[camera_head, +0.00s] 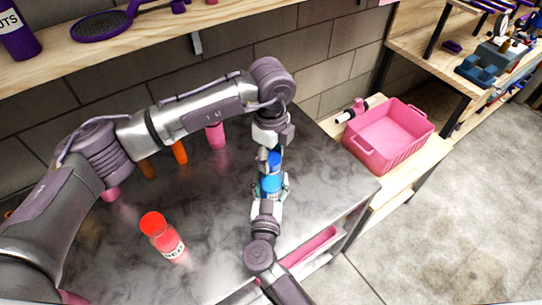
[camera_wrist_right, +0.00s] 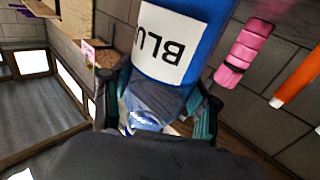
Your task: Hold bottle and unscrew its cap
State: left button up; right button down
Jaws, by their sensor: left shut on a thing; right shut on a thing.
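A blue bottle (camera_head: 271,183) stands upright above the right part of the dark metal table. Its blue cap (camera_head: 273,159) is at the top. My left gripper (camera_head: 268,153) comes down from above and is shut on the cap, partly hiding it. My right gripper (camera_head: 270,190) comes from the front and is shut around the bottle's body. In the right wrist view the blue bottle (camera_wrist_right: 207,40) fills the top middle, with a white label reading "BLU", between the teal-edged fingers of my right gripper (camera_wrist_right: 160,110).
A red bottle (camera_head: 163,236) with a white label stands at the table's front left. A pink bottle (camera_head: 216,136) and an orange one (camera_head: 180,152) stand at the back. A pink bin (camera_head: 390,137) sits on a wooden shelf to the right.

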aim_at(271, 158)
pick_arm(q)
jog(key=shift+r, duration=0.85)
jog(key=shift+r, duration=2)
pick_arm(e)
jog(key=shift+c, duration=1.1)
grip_release()
jog(key=s+a, duration=0.1)
jog(key=s, duration=1.1)
jog(key=shift+a, duration=0.15)
